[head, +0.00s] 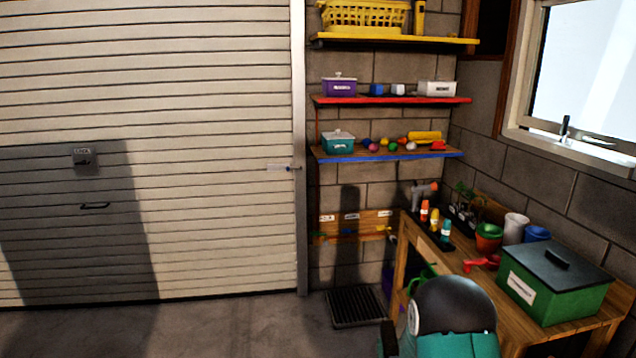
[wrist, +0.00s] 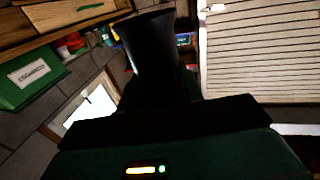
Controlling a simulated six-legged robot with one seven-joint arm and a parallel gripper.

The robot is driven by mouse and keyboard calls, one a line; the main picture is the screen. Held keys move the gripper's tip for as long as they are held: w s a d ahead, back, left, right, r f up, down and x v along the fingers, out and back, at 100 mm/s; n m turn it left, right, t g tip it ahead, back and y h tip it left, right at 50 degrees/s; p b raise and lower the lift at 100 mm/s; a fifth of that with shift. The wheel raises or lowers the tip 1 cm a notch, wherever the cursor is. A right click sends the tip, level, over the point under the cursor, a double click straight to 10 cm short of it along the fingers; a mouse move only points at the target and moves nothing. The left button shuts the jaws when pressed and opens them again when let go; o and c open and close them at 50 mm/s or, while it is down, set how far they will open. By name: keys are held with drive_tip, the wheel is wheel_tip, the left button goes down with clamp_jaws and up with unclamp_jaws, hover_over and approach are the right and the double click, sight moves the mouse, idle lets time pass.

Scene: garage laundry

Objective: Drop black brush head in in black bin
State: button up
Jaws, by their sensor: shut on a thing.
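My gripper (wrist: 160,95) shows dark in the wrist view and is shut on a black flared piece, which I take to be the black brush head (wrist: 150,45). It sticks out beyond the jaws with its wide end away from them. The fingertips blend into the dark piece, so their exact grip is hidden. In the head view my teal and black arm is at the bottom right, and the jaws and the held piece cannot be made out. I cannot pick out a black bin in either view.
A wooden bench (head: 585,337) on the right holds a green lidded box (head: 545,295), pots and small bottles. A dark slatted mat (head: 355,307) lies on the floor. Shelves (head: 390,100) hang behind. The floor before the roller door (head: 200,200) is clear.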

drive_tip(key=s+a+f+y, duration=0.1)
drive_tip(key=s+a+f, duration=0.2)
drive_tip(key=s+f, duration=0.2)
wheel_tip(320, 180, down, 3)
drive_tip(key=shift+a+r+n, duration=0.2)
drive_tip(key=shift+a+n, duration=0.1)
drive_tip(key=shift+n, duration=0.1)
